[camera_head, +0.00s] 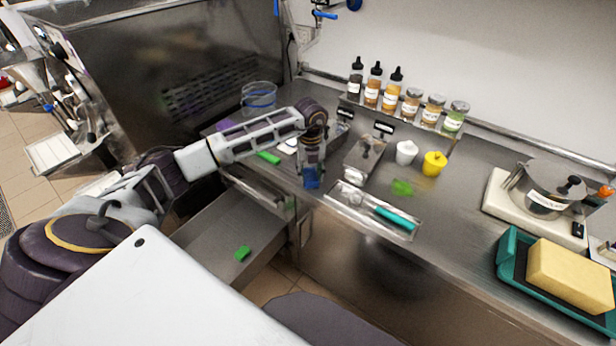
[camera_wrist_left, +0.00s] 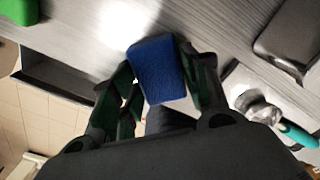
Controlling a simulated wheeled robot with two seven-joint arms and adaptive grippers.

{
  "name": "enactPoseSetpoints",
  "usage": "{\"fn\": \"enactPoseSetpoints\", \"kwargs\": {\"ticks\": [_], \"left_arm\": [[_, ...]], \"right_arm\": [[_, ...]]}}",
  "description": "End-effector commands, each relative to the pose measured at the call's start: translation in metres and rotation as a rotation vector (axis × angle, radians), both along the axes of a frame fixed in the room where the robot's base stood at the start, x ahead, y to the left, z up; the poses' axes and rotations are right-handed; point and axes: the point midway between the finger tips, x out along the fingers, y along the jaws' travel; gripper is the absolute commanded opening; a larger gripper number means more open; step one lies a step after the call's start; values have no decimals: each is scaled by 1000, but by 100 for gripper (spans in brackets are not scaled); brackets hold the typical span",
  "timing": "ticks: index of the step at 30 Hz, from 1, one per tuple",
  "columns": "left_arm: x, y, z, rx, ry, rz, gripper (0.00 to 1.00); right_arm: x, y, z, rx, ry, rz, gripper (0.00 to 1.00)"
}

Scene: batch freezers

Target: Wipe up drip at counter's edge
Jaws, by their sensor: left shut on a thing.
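My left gripper (camera_head: 311,172) is at the front edge of the steel counter (camera_head: 452,205), pointing down. It is shut on a blue sponge-like block (camera_head: 311,179), which also shows between the fingers in the left wrist view (camera_wrist_left: 157,70). The block is at the counter's edge; I cannot tell whether it touches the surface. No drip shows clearly at the edge near the block. My right gripper is not in view.
A metal tray (camera_head: 352,207) with a teal-handled scoop (camera_head: 395,218) stands right of the gripper. Bottles and jars (camera_head: 390,98) line the back.

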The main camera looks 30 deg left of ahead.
Motion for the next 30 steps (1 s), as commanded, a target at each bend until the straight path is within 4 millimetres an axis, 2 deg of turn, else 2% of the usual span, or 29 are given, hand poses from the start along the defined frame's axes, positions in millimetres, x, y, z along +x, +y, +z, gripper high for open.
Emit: {"fn": "enactPoseSetpoints", "kwargs": {"ticks": [7, 21, 30], "left_arm": [[11, -2, 0, -1, -1, -2, 27], [14, -1, 1, 0, -1, -1, 27], [29, -3, 0, 0, -3, -1, 27]], "right_arm": [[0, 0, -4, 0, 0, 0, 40], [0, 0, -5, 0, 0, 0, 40], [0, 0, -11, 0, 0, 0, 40]]}}
